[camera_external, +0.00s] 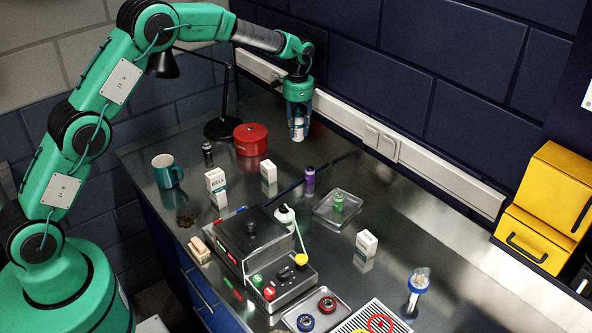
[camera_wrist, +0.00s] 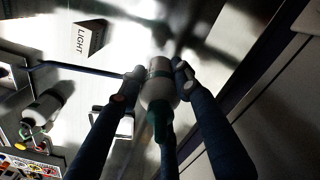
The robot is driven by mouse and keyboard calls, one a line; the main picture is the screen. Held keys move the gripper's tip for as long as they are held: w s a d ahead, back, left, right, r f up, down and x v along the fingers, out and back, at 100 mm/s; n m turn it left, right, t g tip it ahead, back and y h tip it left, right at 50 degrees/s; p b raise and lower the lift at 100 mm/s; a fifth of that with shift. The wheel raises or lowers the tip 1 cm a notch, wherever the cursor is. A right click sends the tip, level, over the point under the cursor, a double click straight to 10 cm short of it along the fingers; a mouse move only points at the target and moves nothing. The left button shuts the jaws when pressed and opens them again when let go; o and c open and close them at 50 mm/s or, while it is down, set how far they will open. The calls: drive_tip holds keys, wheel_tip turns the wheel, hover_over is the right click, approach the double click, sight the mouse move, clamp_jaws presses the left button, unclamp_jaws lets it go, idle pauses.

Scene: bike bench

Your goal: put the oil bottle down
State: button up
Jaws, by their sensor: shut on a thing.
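The oil bottle (camera_external: 298,132), white with a darker label, is upright in my gripper (camera_external: 299,117) over the far part of the bench, near the wall. In the wrist view the bottle (camera_wrist: 159,88) is seen from above with a dark green tip, and the fingers of my gripper (camera_wrist: 157,82) close on it from both sides. I cannot tell whether its base touches the bench (camera_external: 345,165).
A red tin (camera_external: 251,139) and a black lamp stand (camera_external: 222,128) are left of the bottle. Bare bench lies to the right.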

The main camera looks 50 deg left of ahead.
drive_tip(key=s+d+m+p, duration=0.3)
drive_tip(key=d+m+p, duration=0.3)
drive_tip(key=d, duration=2.1)
drive_tip(key=s+d+m+p, duration=0.3)
drive_tip(key=d+m, duration=0.9)
drive_tip(key=d, duration=1.6)
drive_tip(key=p, duration=0.3)
drive_tip(key=shift+d+r, duration=0.15)
drive_tip(key=shift+d, duration=0.15)
drive_tip(key=shift+f, duration=3.1)
drive_tip(key=shift+f, duration=0.15)
drive_tip(key=shift+f+p, duration=0.45)
drive_tip(key=shift+f, duration=1.3)
drive_tip(key=shift+f, duration=0.15)
